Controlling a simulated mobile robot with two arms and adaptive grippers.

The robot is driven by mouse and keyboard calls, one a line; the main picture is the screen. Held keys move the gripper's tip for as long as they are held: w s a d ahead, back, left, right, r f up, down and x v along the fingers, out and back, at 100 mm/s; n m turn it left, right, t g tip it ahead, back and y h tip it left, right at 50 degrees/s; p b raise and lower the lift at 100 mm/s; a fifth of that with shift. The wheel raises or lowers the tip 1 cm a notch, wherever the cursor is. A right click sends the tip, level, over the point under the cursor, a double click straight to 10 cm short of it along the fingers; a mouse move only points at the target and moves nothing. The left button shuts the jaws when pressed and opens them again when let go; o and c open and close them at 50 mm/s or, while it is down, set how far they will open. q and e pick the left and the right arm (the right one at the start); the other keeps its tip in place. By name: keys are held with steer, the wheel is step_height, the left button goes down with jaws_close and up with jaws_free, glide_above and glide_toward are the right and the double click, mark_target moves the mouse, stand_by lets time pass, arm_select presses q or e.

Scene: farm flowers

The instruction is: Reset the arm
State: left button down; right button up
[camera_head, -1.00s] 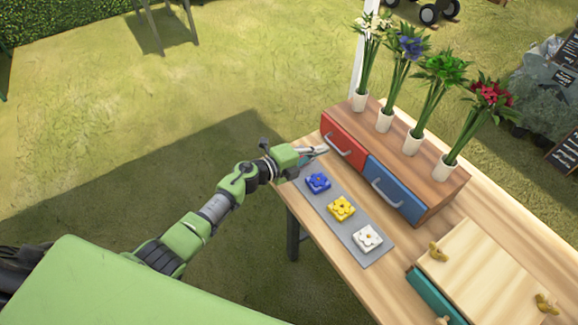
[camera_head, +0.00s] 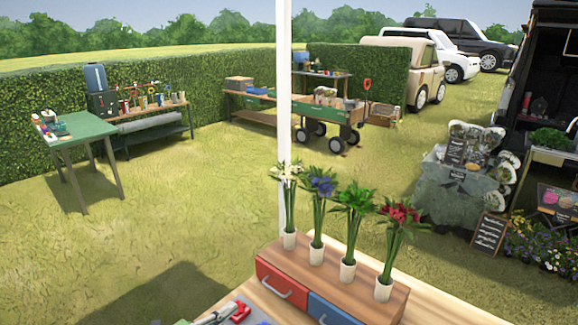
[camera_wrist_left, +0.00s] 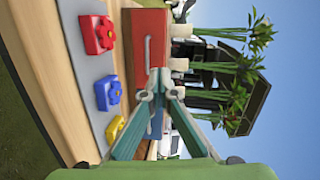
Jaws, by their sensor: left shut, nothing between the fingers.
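My left gripper (camera_head: 218,313) shows at the bottom edge of the head view, mostly cut off. In the left wrist view its two fingers (camera_wrist_left: 160,86) meet at the tips, shut and empty, in front of the drawer box. A red flower block (camera_head: 237,312) is beside the gripper in the head view. The wrist view shows the red block (camera_wrist_left: 98,34), a blue block (camera_wrist_left: 107,93) and a yellow block (camera_wrist_left: 115,129) on a grey mat (camera_wrist_left: 80,65). My right gripper is not in view.
The wooden drawer box has a red drawer (camera_head: 283,287) and a blue drawer (camera_head: 331,313), both closed. Several white vases of flowers (camera_head: 347,271) stand on top. A white pole (camera_head: 284,100) rises behind. A green table (camera_head: 78,141) stands far left on open grass.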

arm_select(q)
steer(key=s+a+n+y, duration=0.85)
steer(key=n+y, duration=0.25)
steer(key=n, duration=0.5)
steer(key=s+d+f+n+g+h, duration=0.15)
steer(key=s+g, duration=0.25)
steer(key=s, duration=0.4)
steer(key=s+d+f+n+g, duration=0.2)
steer(key=s+d+f+g, duration=0.1)
steer(key=s, duration=0.6)
steer(key=s+d+f+n+g+h, duration=0.15)
steer(key=s+g, duration=0.25)
steer(key=s, duration=0.4)
step_height(320, 180, down, 25)
steer(key=s+b, duration=0.1)
steer(key=s+a+f+g, duration=0.2)
steer(key=s+f, duration=1.6)
steer(key=f, duration=0.1)
steer(key=shift+a+b, duration=0.3)
steer(key=shift+b, duration=0.15)
